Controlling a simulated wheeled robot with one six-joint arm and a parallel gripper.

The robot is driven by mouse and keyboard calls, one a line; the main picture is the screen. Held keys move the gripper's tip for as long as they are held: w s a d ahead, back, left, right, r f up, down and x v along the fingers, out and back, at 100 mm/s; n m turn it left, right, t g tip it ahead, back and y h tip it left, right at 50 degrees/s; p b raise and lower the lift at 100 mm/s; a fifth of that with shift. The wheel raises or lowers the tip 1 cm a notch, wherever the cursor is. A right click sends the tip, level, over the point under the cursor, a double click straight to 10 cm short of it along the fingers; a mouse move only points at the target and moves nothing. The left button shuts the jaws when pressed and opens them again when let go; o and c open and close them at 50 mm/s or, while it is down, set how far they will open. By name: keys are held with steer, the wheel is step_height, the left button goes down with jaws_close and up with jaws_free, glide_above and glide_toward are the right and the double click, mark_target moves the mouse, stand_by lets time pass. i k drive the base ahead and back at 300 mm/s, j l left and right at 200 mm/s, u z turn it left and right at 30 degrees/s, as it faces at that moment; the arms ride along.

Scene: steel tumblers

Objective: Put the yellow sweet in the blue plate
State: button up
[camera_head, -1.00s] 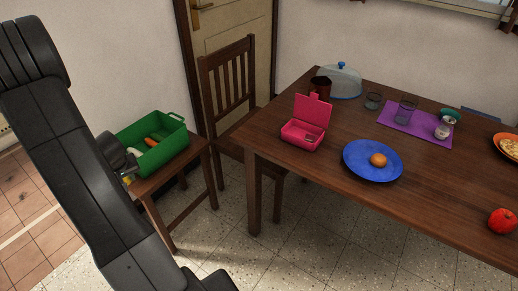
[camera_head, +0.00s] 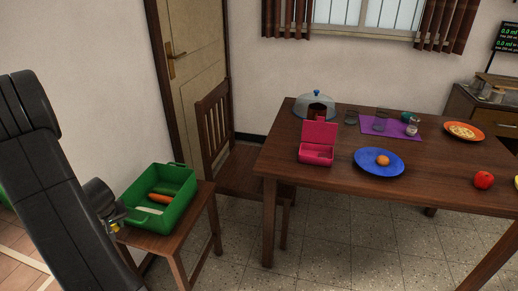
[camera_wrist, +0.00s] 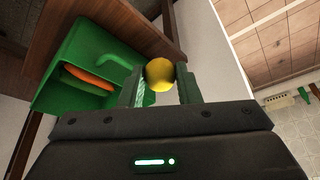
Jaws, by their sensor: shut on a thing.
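The yellow sweet (camera_wrist: 160,74) is a round yellow ball between my gripper's (camera_wrist: 161,88) two fingers in the wrist view. My gripper is shut on it, beside the green crate. In the head view my gripper (camera_head: 112,223) is small and partly hidden by my arm, left of the crate. The blue plate (camera_head: 367,168) lies on the large wooden table, far to the right of my gripper. A round orange fruit (camera_head: 382,160) sits on the plate.
The green crate (camera_head: 181,214) holds a carrot (camera_head: 160,198) and other items on a small wooden stand (camera_head: 151,239). A chair (camera_head: 216,118) stands between stand and table. A pink lunch box (camera_head: 317,152) is open left of the plate; a tomato-like red thing (camera_head: 483,180) lies right.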

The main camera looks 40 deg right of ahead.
mark_target(373, 170)
steer(key=z, duration=1.55)
